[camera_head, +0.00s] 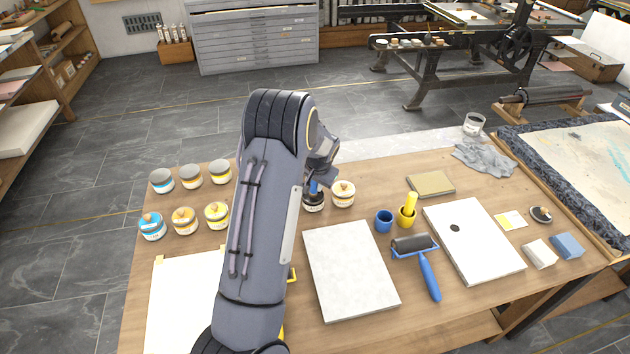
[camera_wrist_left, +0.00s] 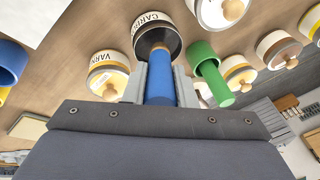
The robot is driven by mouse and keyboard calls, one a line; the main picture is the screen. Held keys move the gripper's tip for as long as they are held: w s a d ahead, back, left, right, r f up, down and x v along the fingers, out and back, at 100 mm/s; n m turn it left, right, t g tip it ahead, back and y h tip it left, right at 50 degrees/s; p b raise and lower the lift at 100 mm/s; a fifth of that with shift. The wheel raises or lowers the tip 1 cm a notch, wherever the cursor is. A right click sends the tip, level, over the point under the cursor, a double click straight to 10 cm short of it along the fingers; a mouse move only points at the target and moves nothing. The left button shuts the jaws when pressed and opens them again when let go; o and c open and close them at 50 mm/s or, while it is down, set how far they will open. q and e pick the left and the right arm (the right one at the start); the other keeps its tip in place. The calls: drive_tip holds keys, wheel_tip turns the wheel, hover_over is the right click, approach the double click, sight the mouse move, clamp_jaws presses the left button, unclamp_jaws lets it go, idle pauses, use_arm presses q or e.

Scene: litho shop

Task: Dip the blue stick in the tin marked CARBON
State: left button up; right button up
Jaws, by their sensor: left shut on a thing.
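My left gripper (camera_head: 316,184) is shut on the blue stick (camera_head: 313,188), which also shows between the fingers in the left wrist view (camera_wrist_left: 159,88). The stick's far end is at the dark mouth of the open tin marked CARBON (camera_head: 313,204). In the left wrist view the tin (camera_wrist_left: 151,24) shows only part of its lettering, and the stick overlaps its dark inside. How deep the end reaches cannot be told. My left arm hides part of the table in the head view. My right gripper is not in view.
A lidded tin marked VARN... (camera_wrist_left: 107,80) stands close beside, and a green stick (camera_wrist_left: 209,72) is on the other side. An empty blue cup (camera_head: 384,220) and a yellow cup (camera_head: 405,218) holding a yellow stick stand right. A pale slab (camera_head: 350,270) lies in front.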

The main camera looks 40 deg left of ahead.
use_arm(q)
drive_tip(key=shift+f+b, duration=0.45)
drive_tip(key=shift+f, duration=0.05)
idle(0.9)
idle(1.6)
drive_tip(key=shift+r, duration=0.1)
drive_tip(key=shift+r+p, duration=1.65)
drive_tip(key=shift+r, duration=1.75)
